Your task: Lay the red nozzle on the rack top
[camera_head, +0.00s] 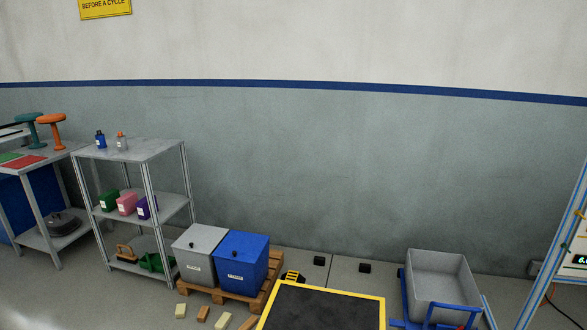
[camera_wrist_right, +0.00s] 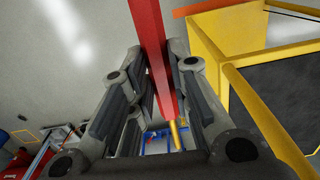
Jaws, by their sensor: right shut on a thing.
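The red nozzle (camera_wrist_right: 154,40), a long red bar with a brass-coloured tip, runs between the fingers of my right gripper (camera_wrist_right: 158,78) in the right wrist view. The gripper is shut on it, and its upper end leaves the picture. The grey metal rack stands at the left in the head view. The right part of the top is bare. Neither gripper shows in the head view.
Green, pink and purple boxes (camera_head: 126,204) sit on the rack's middle shelf. Grey and blue bins (camera_head: 242,264) stand on a wooden pallet before the wall. A yellow-edged black platform (camera_head: 322,308) and a grey tub (camera_head: 440,275) are further right.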

